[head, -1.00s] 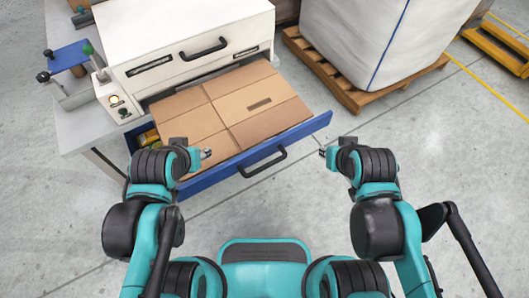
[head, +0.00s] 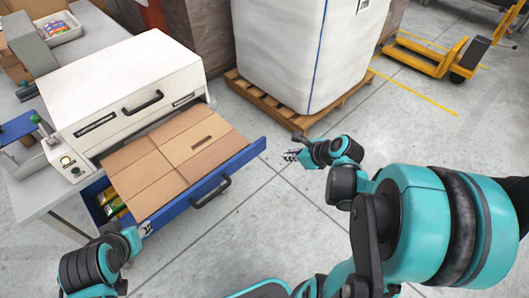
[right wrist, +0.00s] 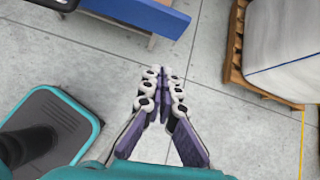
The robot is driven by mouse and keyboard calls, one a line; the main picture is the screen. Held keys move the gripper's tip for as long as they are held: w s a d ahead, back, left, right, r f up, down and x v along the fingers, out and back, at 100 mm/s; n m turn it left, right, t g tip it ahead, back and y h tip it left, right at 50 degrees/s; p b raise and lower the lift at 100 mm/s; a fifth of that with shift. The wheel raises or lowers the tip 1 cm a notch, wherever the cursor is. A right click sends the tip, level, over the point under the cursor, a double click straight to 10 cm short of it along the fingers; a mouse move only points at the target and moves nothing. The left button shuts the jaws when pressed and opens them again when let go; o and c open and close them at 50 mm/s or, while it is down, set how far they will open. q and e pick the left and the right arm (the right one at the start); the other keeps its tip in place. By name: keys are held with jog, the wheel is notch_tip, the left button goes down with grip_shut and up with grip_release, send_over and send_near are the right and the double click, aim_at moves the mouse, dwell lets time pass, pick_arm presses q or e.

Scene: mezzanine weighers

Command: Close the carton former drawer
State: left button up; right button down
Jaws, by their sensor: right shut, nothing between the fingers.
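The carton former (head: 125,85) is a white box-like machine on a grey bench. Its blue drawer (head: 245,158) stands open toward me, with a black handle (head: 210,192) on its front and flat brown cardboard (head: 175,160) in it. My right gripper (head: 290,156) is shut and empty, over the floor to the right of the drawer's right end, apart from it. The right wrist view shows its fingers together (right wrist: 161,72) and part of the blue drawer front (right wrist: 140,12) at the top. My left gripper (head: 145,230) is near the drawer's left front corner; its fingers are too small to read.
A large white bulk bag (head: 275,50) on a wooden pallet (head: 285,115) stands behind and right of the drawer. A yellow pallet truck (head: 440,55) is at the far right. Colourful packets (head: 110,203) lie in the drawer's left part. The floor before the drawer is clear.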

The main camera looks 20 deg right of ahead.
jog(key=m, duration=0.1)
jog(key=b, duration=0.5)
send_near(261, 149)
jog(key=shift+m, duration=0.3)
jog(key=x, duration=0.5)
jog(key=shift+s+d+f, duration=0.1)
jog(key=shift+s+f, duration=0.15)
jog(key=shift+f, duration=0.3)
pick_arm(q)
jog(key=shift+s+a+f, duration=0.1)
jog(key=shift+s+f, duration=0.05)
jog(key=shift+f, duration=1.05)
jog(key=shift+s+a+f, duration=0.1)
jog(key=shift+s+f, duration=0.05)
jog(key=shift+f, duration=1.05)
pick_arm(e)
jog(key=shift+w+r, duration=0.1)
jog(key=shift+w, duration=0.35)
